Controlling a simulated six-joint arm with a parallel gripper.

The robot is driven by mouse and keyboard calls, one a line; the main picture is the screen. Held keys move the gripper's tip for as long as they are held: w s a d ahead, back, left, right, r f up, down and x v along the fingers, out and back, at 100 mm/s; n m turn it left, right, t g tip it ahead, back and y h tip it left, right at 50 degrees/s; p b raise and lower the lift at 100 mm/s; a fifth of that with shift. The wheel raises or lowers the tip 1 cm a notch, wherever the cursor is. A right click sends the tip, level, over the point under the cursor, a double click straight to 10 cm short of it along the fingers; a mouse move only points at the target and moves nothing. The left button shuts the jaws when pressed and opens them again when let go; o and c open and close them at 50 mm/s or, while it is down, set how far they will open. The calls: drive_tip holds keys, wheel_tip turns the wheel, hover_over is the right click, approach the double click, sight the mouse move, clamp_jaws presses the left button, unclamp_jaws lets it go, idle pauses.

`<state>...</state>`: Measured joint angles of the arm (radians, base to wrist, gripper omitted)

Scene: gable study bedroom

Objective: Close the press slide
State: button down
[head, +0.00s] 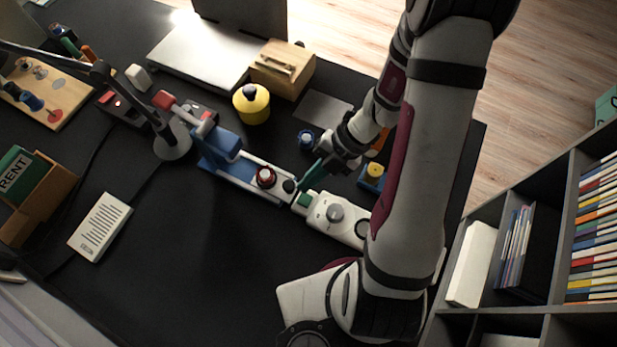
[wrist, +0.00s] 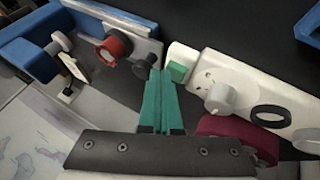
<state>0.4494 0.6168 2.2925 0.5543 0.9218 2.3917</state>
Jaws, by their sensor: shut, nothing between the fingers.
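The press is a blue body (head: 222,142) with a red-ended lever (head: 165,99) and a long pale-edged slide track (head: 235,180) running toward the lower right. A dark red round part (head: 266,177) sits on the track, and it also shows in the wrist view (wrist: 113,47). A dark knob (head: 289,186) is at the track's near end; the wrist view shows it too (wrist: 145,66). My gripper (head: 301,187) has teal fingers, shut and empty, with tips beside the dark knob. In the wrist view the tips (wrist: 158,74) lie just right of the knob; I cannot tell whether they touch.
A white box (head: 350,228) with a grey dial and green button stands close right of my fingertips. A yellow pot (head: 251,104), wooden box (head: 283,68) and blue-topped jar (head: 306,139) stand behind. The black table (head: 190,270) is clear in front.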

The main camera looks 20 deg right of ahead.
sight(264, 171)
drive_tip(key=w+a, duration=0.6)
drive_tip(key=shift+w+a, duration=0.2)
